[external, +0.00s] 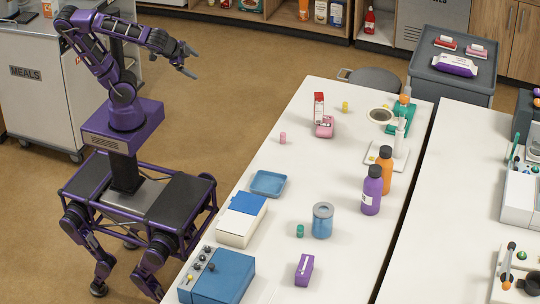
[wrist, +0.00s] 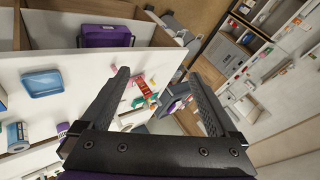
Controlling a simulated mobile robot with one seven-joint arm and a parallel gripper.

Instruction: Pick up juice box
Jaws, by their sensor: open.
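A small upright red and white carton (external: 319,106), which looks like the juice box, stands toward the far part of the white table (external: 255,262), by a pink item (external: 324,127). In the wrist view a small red shape (wrist: 141,85) between the fingers seems to be this carton. A purple box (external: 304,270) with a pale label is at the near end; I cannot tell its contents. My gripper (external: 190,61) is open and empty, raised left of the table and well apart from the carton. Its two fingers also frame the wrist view (wrist: 158,75).
A blue tray (external: 268,183), blue canister (external: 322,221), purple bottle (external: 371,190) and orange bottle (external: 384,170) stand on the table. A white and blue box (external: 241,220) and a blue device (external: 217,277) line its left edge. A stool (external: 372,80) is behind.

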